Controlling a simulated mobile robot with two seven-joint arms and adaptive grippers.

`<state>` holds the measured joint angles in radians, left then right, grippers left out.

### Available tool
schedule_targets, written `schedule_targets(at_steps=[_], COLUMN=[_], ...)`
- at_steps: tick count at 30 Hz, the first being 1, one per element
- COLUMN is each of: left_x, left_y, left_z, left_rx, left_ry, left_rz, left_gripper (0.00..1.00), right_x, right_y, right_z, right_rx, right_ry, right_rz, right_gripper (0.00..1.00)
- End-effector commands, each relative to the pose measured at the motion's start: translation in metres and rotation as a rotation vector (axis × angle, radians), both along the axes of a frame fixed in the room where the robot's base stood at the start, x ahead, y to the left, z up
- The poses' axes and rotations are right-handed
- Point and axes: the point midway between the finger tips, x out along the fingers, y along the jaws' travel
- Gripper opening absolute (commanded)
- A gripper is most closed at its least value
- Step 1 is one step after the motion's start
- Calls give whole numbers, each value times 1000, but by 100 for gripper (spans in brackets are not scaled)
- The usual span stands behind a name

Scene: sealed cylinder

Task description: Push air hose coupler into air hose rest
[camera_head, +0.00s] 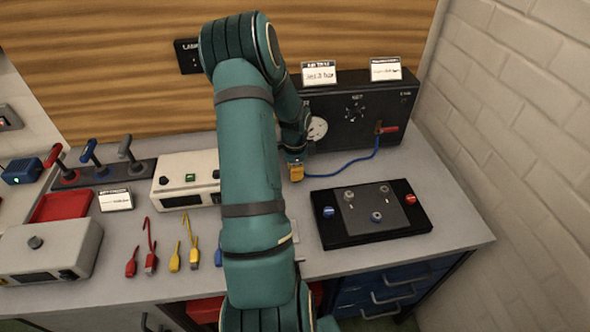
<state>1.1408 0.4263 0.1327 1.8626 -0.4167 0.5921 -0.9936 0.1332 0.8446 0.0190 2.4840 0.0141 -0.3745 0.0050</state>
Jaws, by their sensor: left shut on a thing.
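My left arm reaches up across the middle of the view and bends down to the bench near the black panel. My left gripper (295,160) is small and mostly hidden by its own arm. It is shut on a yellow-orange piece, which looks like the air hose coupler (297,173), just in front of the panel. A blue hose (345,164) runs from beside this piece to a red-handled fitting (387,129) on the panel's right side. I cannot make out the air hose rest for certain. My right gripper is not in view.
The black panel (350,107) has a dial, a gauge and two signs on top. A black tray (334,234) with a grey plate sits to the right. Left of my arm are a white device (168,188), several coloured leads and levers. A brick wall (510,120) bounds the right.

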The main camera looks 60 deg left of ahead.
Motion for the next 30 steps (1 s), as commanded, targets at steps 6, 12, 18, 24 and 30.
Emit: schedule_targets(at_steps=[6,12,18,24,30], left_x=[0,0,0,0,0], left_y=[0,0,0,1,1], left_z=[-3,-3,0,28,70], left_rx=[0,0,1,4,5], left_ry=[0,0,0,-2,-2], left_rz=[0,0,0,0,0], left_gripper=[42,50,50,50,50], right_x=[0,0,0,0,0], right_y=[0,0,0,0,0], right_z=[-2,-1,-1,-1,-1], right_rx=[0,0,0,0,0], right_ry=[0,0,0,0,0], right_rz=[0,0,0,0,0], right_gripper=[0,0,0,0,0])
